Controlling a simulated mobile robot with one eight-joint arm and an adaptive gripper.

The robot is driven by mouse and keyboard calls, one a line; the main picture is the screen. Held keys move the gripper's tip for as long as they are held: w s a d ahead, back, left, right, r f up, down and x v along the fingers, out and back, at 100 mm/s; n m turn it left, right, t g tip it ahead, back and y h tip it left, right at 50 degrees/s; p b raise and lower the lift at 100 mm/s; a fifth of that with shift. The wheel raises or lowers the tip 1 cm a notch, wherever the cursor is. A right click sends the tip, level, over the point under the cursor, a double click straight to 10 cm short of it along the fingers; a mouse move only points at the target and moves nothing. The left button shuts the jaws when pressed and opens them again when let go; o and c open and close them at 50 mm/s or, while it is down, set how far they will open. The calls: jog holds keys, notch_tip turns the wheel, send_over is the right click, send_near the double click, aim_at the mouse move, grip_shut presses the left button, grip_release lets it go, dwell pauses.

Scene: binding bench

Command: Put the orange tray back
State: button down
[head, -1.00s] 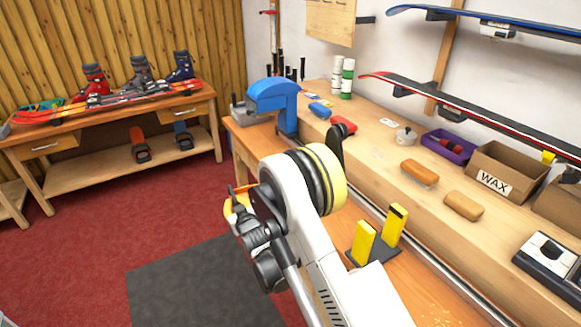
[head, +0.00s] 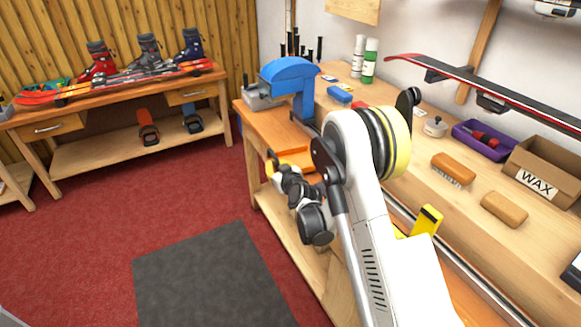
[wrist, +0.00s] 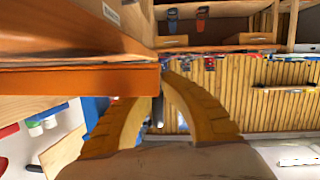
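The orange tray (head: 297,160) shows at the front edge of the workbench in the head view, partly hidden by my arm. In the wrist view its orange side (wrist: 80,80) fills the left and ends at my fingertips. My gripper (head: 271,165) is at the tray's near side in the head view. In the wrist view its two yellow-orange fingers (wrist: 164,82) curve toward each other with a narrow gap. The tray hides the left fingertip. I cannot tell whether the fingers grip the tray or only lie against it.
The workbench carries a blue machine (head: 292,75), brushes (head: 453,169), a purple bin (head: 484,138) and a WAX box (head: 541,168). A yellow upright (head: 427,220) stands close beside my arm. Red floor and a dark mat (head: 208,280) are clear on the left.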

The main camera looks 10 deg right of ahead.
aim_at(285, 158)
jog(key=d, duration=0.1)
jog(key=w+d, duration=0.1)
jog(key=d, duration=0.1)
jog(key=shift+b, duration=0.3)
jog(key=d, duration=0.1)
jog(key=d+b, duration=0.1)
jog(key=w+d+f+b, duration=0.1)
jog(key=shift+d, duration=0.15)
jog(key=shift+f, duration=0.3)
jog(key=c, duration=2.1)
grip_release()
jog(key=shift+r, duration=0.1)
jog(key=shift+c, duration=0.2)
jog(key=o, duration=0.5)
jog(key=shift+s, duration=0.1)
